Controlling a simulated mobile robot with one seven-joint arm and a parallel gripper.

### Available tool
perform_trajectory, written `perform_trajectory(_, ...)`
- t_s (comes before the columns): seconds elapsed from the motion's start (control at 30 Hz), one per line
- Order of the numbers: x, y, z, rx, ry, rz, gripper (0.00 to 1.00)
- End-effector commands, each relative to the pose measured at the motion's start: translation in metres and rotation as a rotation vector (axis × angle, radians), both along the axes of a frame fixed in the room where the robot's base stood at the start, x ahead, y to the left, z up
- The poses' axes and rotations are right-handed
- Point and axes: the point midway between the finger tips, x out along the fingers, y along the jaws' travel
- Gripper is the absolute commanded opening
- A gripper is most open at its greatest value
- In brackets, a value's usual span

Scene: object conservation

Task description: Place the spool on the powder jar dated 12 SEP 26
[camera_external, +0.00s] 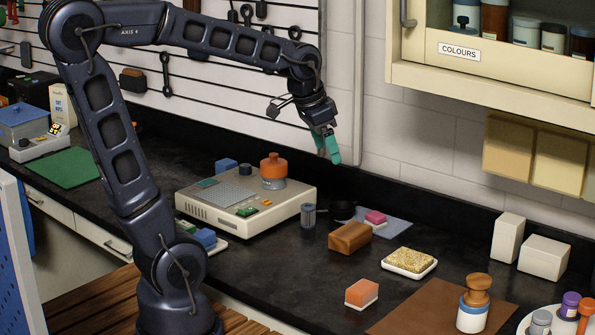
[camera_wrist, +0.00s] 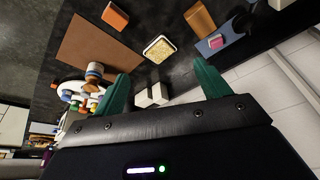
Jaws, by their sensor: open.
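A brown wooden spool (camera_external: 477,287) stands upright on a white jar with a blue band (camera_external: 472,317), on the brown mat at the front right. The jar shows in the wrist view (camera_wrist: 95,72). Several small jars or spools with grey, purple and orange tops (camera_external: 571,302) stand on a round white tray (camera_external: 523,326) at the right edge. More jars (camera_external: 525,30) stand in the cabinet marked COLOURS. I cannot read a date on any jar. My gripper (camera_external: 328,148) is open and empty, high above the bench near the wall; its teal fingers frame the wrist view (camera_wrist: 163,72).
A brown mat (camera_external: 425,305), orange block (camera_external: 361,293), sponge on a white dish (camera_external: 409,261) and wooden block (camera_external: 350,237) lie on the dark bench. Two white blocks (camera_external: 507,237) stand near the wall. A beige device (camera_external: 245,200) sits left. The cabinet (camera_external: 440,75) overhangs the right.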

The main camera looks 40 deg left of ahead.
Motion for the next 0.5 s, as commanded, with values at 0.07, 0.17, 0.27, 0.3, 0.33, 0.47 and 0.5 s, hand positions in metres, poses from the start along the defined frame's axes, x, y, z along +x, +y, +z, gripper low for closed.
perform_trajectory(0.07,-0.017,0.029,0.004,-0.009,-0.013,0.09,0.75)
perform_trajectory(0.17,-0.04,0.059,0.004,-0.018,-0.023,0.197,0.75)
perform_trajectory(0.27,-0.064,0.085,0.002,-0.03,-0.032,0.302,0.75)
perform_trajectory(0.3,-0.073,0.094,0.001,-0.034,-0.037,0.341,0.75)
perform_trajectory(0.33,-0.079,0.1,0.0,-0.038,-0.039,0.367,0.75)
perform_trajectory(0.47,-0.101,0.118,-0.004,-0.05,-0.049,0.461,0.75)
perform_trajectory(0.5,-0.106,0.122,-0.005,-0.053,-0.05,0.483,0.75)
